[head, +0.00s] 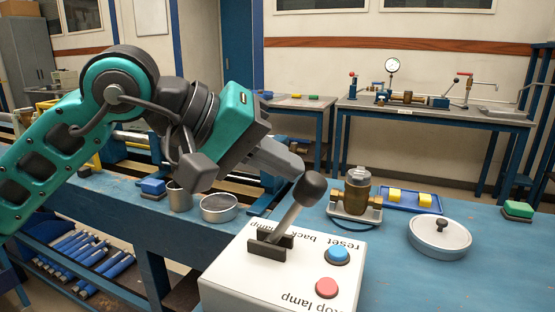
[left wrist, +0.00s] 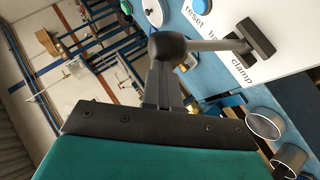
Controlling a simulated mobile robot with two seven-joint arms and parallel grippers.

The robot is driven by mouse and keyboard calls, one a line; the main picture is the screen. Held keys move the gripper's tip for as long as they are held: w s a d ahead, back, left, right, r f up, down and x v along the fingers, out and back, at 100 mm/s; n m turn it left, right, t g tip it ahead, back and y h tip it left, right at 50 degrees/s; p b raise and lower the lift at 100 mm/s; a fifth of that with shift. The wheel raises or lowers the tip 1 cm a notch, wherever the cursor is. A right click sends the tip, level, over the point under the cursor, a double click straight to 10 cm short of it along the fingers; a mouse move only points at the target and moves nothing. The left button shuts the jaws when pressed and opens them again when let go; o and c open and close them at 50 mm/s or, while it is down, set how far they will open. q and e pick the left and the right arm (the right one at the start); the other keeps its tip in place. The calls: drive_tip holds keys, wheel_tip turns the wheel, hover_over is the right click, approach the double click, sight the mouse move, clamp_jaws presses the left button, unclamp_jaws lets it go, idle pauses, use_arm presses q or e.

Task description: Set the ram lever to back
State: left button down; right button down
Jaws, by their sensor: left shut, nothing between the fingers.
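The ram lever (head: 296,205) is a grey shaft with a dark round knob, rising from a dark slotted base on a white control box (head: 225,272). It leans toward the upper right in the head view, over the printed words "clamp" and "back". It also shows in the left wrist view (left wrist: 210,45), where its knob covers part of my fingers. My left gripper (head: 297,168) is shut and empty, its fingertips close beside the knob. The left wrist view shows the fingers (left wrist: 163,88) too. I cannot tell whether they touch the knob. My right gripper is not in view.
The box carries a blue button (head: 337,256) and a red button (head: 327,287). A brass fitting (head: 356,192), a blue tray (head: 428,205) and a lidded round pan (head: 440,240) stand to the right. A metal cup (head: 179,198) and a dish (head: 219,209) stand under my left arm.

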use_arm(q)
drive_tip(key=shift+s+d+f, duration=0.1)
drive_tip(key=shift+s+f, duration=0.1)
drive_tip(key=shift+f, duration=0.05)
drive_tip(key=v, duration=1.3)
drive_tip(key=shift+w+r, duration=0.15)
drive_tip(key=shift+w, duration=0.05)
